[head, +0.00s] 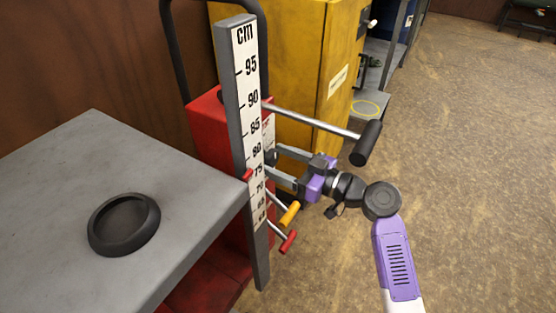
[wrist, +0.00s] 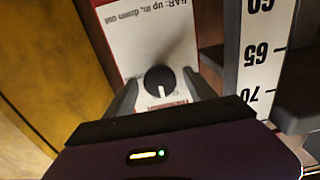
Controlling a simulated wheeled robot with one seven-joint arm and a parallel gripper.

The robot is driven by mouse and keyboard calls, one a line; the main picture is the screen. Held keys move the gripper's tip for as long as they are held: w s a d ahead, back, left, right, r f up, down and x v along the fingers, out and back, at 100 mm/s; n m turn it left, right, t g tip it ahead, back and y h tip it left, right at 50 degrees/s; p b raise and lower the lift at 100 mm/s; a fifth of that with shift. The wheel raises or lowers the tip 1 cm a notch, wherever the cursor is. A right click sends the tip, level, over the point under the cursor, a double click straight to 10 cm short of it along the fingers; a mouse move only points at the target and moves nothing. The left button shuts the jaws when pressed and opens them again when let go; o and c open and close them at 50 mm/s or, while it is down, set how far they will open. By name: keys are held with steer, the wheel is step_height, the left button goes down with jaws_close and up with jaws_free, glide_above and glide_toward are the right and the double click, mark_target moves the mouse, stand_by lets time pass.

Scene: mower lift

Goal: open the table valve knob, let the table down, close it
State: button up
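The valve knob (wrist: 159,81) is a small black round knob with a pale pointer line, on a white label panel (wrist: 150,38) on the red lift body (head: 205,122). My gripper (head: 272,168) reaches in from the right at this panel. In the wrist view its two fingers stand apart, one on each side of the knob, with visible gaps; it is open. The grey lift table (head: 55,200) is at the left in the head view. A red pointer (head: 247,174) at the scale post (head: 247,80) sits near the 75 mark.
A metal bar with a black grip (head: 367,143) sticks out above my gripper. Yellow (head: 289,214) and red (head: 289,241) handles stick out below it. A yellow cabinet (head: 300,60) stands behind. The floor at right is clear.

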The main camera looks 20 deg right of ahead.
steer(key=c, duration=1.3)
